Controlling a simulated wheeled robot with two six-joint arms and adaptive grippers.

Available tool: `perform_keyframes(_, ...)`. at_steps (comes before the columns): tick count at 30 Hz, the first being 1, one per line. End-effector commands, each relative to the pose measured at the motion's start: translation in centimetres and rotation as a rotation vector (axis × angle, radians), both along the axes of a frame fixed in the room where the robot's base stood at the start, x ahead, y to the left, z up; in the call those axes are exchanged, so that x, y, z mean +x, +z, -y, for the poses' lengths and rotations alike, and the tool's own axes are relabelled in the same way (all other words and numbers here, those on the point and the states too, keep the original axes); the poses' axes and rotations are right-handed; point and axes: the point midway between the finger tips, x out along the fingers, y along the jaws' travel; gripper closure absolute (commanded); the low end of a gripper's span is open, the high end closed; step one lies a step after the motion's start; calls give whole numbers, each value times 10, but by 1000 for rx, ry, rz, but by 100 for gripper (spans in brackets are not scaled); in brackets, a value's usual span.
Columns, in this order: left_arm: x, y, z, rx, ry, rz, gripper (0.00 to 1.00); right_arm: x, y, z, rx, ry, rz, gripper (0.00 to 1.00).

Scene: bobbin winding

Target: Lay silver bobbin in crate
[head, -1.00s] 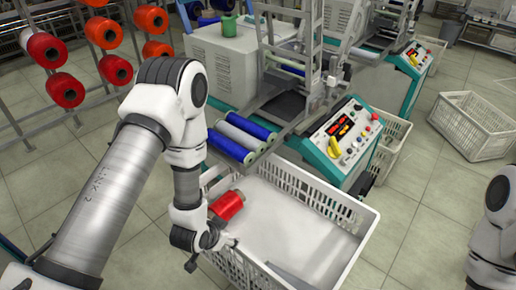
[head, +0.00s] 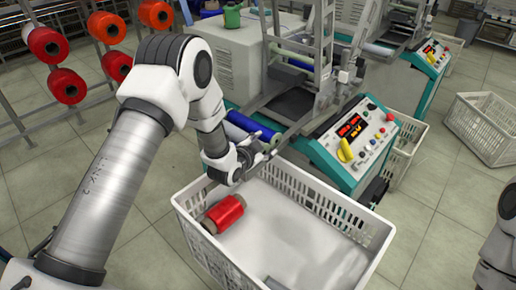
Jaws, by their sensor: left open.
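The white crate (head: 378,232) stands on the floor in front of the machine. A red bobbin (head: 229,211) lies inside it at the left end. My left gripper (head: 268,150) is open over the machine's bobbin rack, just beyond the crate's far left corner. A blue bobbin (head: 250,124) shows behind it. My right gripper is out of view; only part of that arm shows at the right edge.
The control panel (head: 358,133) with its yellow knob stands right of the gripper. A rack of red and orange bobbins (head: 66,86) is at the left. Another crate (head: 486,128) stands at the far right. The near crate's middle is bare.

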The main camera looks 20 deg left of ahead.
Motion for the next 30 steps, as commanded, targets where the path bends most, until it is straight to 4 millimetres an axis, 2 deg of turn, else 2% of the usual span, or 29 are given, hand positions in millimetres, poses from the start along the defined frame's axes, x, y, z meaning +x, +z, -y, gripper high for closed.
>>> perform_keyframes(6,1,0,0,-1,1,-1,38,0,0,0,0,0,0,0)
perform_keyframes(7,1,-1,0,-1,1,-1,45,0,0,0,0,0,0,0)
perform_keyframes(9,1,-1,0,-1,1,-1,69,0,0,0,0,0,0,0)
perform_keyframes(12,1,-1,0,-1,1,-2,100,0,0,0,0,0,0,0)
perform_keyframes(24,0,-2,-1,-2,5,-7,100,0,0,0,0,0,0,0)
perform_keyframes(30,-1,10,-2,-2,8,-9,100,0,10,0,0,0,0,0)
